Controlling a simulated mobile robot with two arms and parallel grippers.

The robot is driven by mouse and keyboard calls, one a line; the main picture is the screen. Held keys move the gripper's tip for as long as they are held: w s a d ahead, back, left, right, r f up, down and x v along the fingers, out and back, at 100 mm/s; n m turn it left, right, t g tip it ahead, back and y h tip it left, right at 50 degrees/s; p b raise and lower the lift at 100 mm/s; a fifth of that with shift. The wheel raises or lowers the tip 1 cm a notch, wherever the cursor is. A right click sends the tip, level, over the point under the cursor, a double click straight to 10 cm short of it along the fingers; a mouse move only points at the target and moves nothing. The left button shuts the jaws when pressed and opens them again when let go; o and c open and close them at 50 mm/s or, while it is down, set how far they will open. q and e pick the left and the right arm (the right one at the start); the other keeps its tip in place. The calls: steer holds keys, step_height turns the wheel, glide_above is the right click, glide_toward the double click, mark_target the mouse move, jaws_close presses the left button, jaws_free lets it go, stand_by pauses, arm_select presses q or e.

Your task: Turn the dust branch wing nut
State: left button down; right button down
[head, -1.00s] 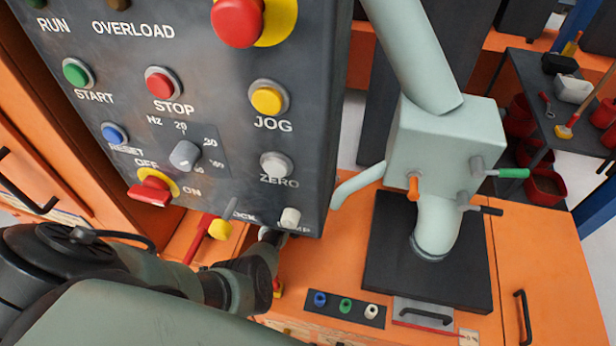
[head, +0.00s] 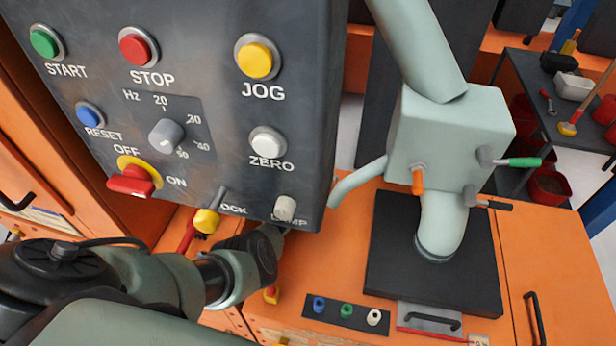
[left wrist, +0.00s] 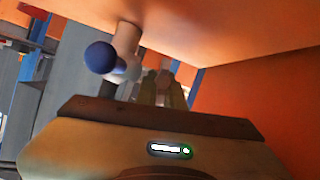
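I cannot clearly pick out a wing nut in either view. In the head view a pale green housing (head: 450,135) has a thin side branch pipe (head: 357,181) on its left, running behind the control panel. An orange handle (head: 418,180), a green handle (head: 524,162) and a black handle (head: 490,205) stick out of the housing. My left arm reaches from the lower left towards the panel's lower edge; its gripper is hidden there. In the left wrist view the left gripper's fingers (left wrist: 163,88) are foreshortened beside a blue ball knob (left wrist: 100,57) on a pale fitting. Their opening is unclear. My right gripper is not in view.
The grey control panel (head: 220,110) hangs close above my left arm. An orange cabinet top (head: 300,265) carries a black plate (head: 385,265) and a strip with blue, green and white knobs (head: 346,312). In the left wrist view an orange surface (left wrist: 230,30) lies close overhead.

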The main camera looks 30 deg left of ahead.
arm_select(q)
steer(key=shift+n+h, duration=0.4)
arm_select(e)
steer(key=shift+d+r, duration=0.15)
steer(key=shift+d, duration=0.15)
arm_select(q)
steer(key=c, duration=1.8)
jaws_free()
steer(key=shift+c, duration=0.2)
